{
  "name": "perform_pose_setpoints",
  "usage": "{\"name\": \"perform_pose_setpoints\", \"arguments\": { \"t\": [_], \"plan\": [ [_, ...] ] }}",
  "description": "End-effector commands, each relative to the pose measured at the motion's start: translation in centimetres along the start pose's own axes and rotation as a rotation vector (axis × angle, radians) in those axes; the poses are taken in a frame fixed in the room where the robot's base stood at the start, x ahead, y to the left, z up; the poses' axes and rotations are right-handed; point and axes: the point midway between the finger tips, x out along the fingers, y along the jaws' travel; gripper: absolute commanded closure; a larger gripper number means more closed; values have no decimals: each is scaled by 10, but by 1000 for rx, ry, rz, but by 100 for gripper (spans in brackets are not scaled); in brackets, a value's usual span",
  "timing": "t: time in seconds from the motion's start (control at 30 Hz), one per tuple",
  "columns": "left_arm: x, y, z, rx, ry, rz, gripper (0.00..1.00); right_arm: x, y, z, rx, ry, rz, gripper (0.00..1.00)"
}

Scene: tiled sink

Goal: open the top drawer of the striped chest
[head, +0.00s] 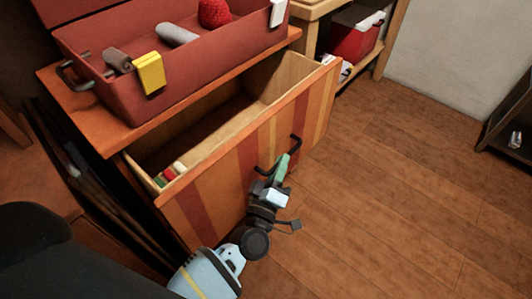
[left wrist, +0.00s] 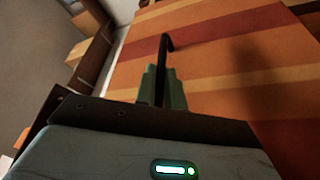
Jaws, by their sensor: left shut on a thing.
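The striped chest (head: 120,131) stands at the left of the head view, its top drawer (head: 213,180) pulled well out. The drawer front has orange, red and tan stripes, and these fill much of the left wrist view (left wrist: 215,45). A dark bar handle (head: 296,145) sits on the front. My left gripper (head: 281,170) is shut on this handle, and in the left wrist view its green fingers (left wrist: 161,87) close around the dark bar (left wrist: 162,55). Small red, green and white items (head: 170,174) lie in the drawer's near left corner. My right gripper is not in view.
A red open toolbox (head: 130,104) with a yellow item (head: 150,72) on its rim stands on the chest. A wooden shelf (head: 310,12) with a red box (head: 352,37) is behind. A dark shelf (head: 510,125) stands at right. The wooden floor (head: 400,190) between is clear.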

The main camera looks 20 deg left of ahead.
Motion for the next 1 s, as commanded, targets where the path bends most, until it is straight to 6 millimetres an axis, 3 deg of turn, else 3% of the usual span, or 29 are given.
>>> {"name": "perform_pose_setpoints", "arguments": {
  "t": [0.2, 0.4, 0.97, 1.0],
  "plan": [
    [-14, 23, 33, -2, -2, -1, 100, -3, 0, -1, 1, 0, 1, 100],
    [-21, 37, 51, -1, -2, 0, 100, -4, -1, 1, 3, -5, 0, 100],
    [-25, 42, 59, 1, -1, 0, 100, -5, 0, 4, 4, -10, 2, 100],
    [-25, 42, 59, 1, -1, 0, 87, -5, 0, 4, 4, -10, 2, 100]
  ]
}}
